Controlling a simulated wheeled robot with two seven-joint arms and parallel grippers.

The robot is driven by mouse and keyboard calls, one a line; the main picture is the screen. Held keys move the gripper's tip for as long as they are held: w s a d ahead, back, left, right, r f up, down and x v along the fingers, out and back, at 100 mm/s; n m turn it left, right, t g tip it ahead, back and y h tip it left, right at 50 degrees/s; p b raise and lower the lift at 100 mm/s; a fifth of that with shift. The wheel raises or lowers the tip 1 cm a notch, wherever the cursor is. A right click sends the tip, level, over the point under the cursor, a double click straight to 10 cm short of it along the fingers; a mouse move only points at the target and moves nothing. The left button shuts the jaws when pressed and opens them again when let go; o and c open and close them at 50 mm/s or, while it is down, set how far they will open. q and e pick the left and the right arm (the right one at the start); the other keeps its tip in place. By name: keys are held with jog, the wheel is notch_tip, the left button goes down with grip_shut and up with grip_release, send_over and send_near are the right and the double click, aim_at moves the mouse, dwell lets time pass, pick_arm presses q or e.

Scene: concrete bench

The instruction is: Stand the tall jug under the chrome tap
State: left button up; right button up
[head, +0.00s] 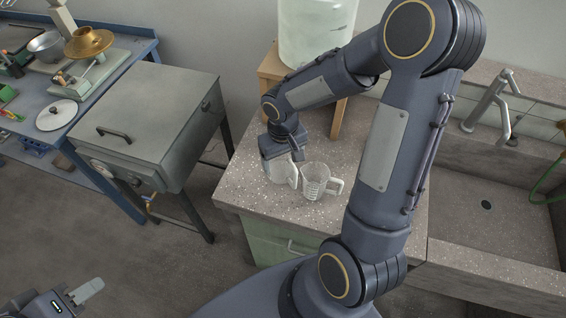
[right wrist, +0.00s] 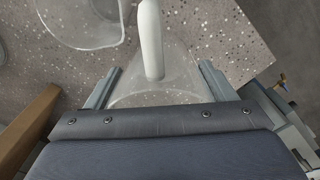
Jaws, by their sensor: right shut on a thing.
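My right gripper (head: 284,156) is over the bench's left part, shut on a clear jug (head: 277,173). In the right wrist view the fingers (right wrist: 157,85) are on both sides of this jug (right wrist: 178,68), and its white handle (right wrist: 151,40) points away from the palm. The gripper hides much of the jug, so I cannot tell whether its base touches the bench. A second clear jug (head: 315,178) with a handle stands close to its right. The chrome tap (head: 492,105) rises behind the sink at the right. My left gripper (head: 88,291) is at the lower left, away from everything; its jaws are unclear.
The sink (head: 487,215) lies right of the speckled bench top (head: 255,192). A large clear container (head: 315,30) stands on a wooden stand (head: 270,73) behind the jugs. A grey lidded cabinet (head: 150,110) and a blue table (head: 125,62) are at the left.

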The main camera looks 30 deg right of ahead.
aim_at(283, 166)
jog(key=shift+f, duration=1.25)
jog(key=shift+f+b, duration=0.25)
jog(key=shift+b, duration=0.05)
jog(key=o, duration=1)
jog(key=shift+r, duration=0.1)
